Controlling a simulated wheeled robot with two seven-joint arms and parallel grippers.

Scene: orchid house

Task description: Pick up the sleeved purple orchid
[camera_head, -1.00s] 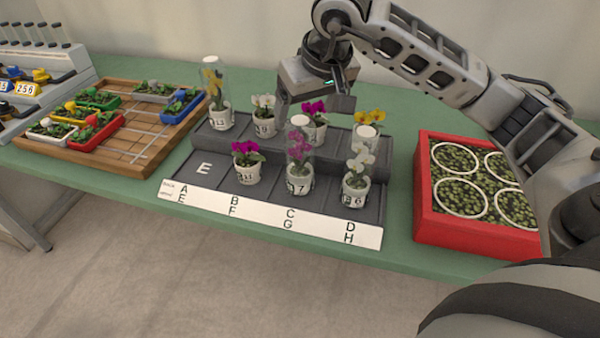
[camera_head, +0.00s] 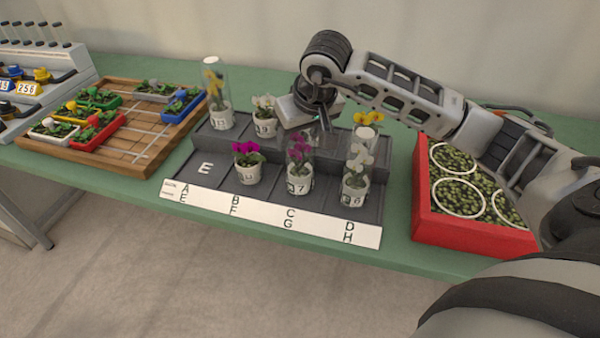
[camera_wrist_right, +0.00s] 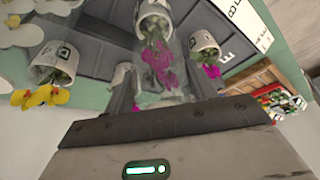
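The sleeved purple orchid (camera_head: 299,160) stands upright in a white pot marked 7, in the front row of the dark stepped rack, inside a clear sleeve. It also shows in the right wrist view (camera_wrist_right: 158,50), upside down, its blooms in line with the space between my fingers. My right gripper (camera_head: 322,128) is above and just behind the sleeve top in the head view, tilted down. Its fingers (camera_wrist_right: 160,90) are apart with nothing clamped. Whether they touch the sleeve I cannot tell. My left gripper is not in view.
An unsleeved purple orchid (camera_head: 247,162) stands left of it, a white orchid (camera_head: 357,180) right. Behind are a sleeved yellow orchid (camera_head: 215,95), a white one (camera_head: 264,115) and a yellow one (camera_head: 368,121). A red crate (camera_head: 455,235) stands at right, a wooden tray (camera_head: 140,145) at left.

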